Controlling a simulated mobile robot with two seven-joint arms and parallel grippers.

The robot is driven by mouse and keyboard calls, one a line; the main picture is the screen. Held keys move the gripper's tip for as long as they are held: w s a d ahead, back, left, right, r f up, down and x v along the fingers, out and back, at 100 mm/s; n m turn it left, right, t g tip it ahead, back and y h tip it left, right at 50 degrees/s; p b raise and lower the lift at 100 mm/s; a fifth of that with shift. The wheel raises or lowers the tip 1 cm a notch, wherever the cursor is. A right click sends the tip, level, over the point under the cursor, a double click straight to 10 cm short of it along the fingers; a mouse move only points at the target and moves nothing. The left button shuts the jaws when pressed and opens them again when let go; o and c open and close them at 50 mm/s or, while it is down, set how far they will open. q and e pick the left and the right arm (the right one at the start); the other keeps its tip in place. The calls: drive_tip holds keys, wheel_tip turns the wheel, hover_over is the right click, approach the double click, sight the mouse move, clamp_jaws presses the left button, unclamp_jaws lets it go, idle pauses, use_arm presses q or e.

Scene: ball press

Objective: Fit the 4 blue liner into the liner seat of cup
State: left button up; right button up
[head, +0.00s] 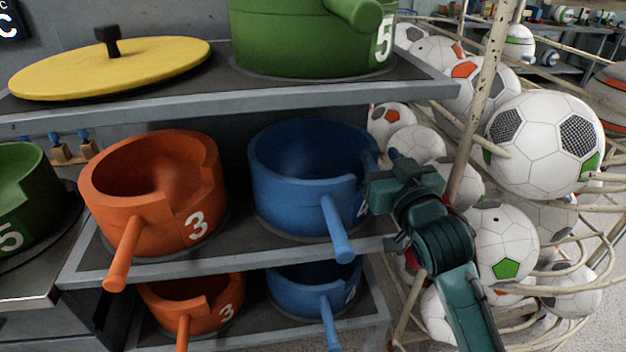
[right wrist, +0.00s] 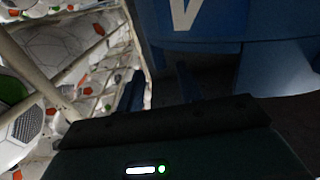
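A blue round vessel marked 4 (head: 290,190) stands upright on the middle shelf in the head view, with a notch in its rim and a blue handle (head: 338,230) pointing forward. A second blue vessel (head: 290,290) stands on the shelf below. I cannot tell which is the liner and which the cup. My right gripper (head: 376,180) is at the right side of the upper blue vessel and covers part of its number. In the right wrist view its two fingers (right wrist: 160,88) are apart with nothing seen between them, below the blue wall (right wrist: 225,25). My left gripper is not in view.
Orange vessels marked 3 (head: 150,190) stand left of the blue ones. A green vessel marked 5 (head: 300,40) and a yellow lid (head: 110,68) are on the top shelf (head: 200,102). A wire rack of footballs (head: 545,145) stands close on the right.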

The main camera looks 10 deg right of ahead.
sight(364, 131)
drive_tip(key=shift+w+a+f, duration=0.1)
drive_tip(key=shift+w, duration=3.5)
drive_tip(key=shift+c, duration=0.4)
clamp_jaws()
